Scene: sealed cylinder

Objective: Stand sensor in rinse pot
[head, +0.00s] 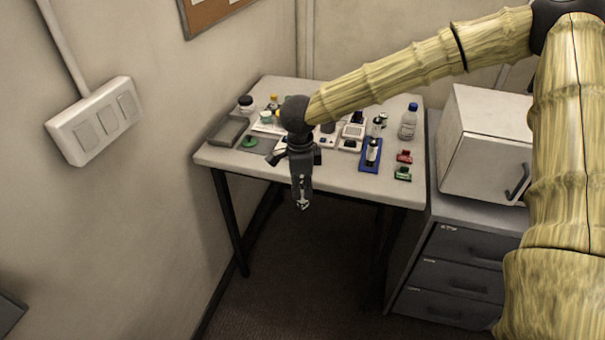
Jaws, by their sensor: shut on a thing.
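My gripper (302,197) hangs pointing down, just in front of the table's front edge in this view. It is shut on a small pale thing at its fingertips, too small to identify surely as the sensor. Several small pots stand at the table's back left: a white one with a black lid (246,101) and a pale one with a greenish top (267,117). I cannot tell which is the rinse pot. My wrist and forearm hide part of the table's middle.
The table (340,184) is crowded. A grey tray (228,131), a green disc (249,141), a blue tray (370,165) with a cylinder, red (404,156) and green (403,174) items and a blue-capped bottle (408,124) stand there. Drawers and a white box (485,145) flank it.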

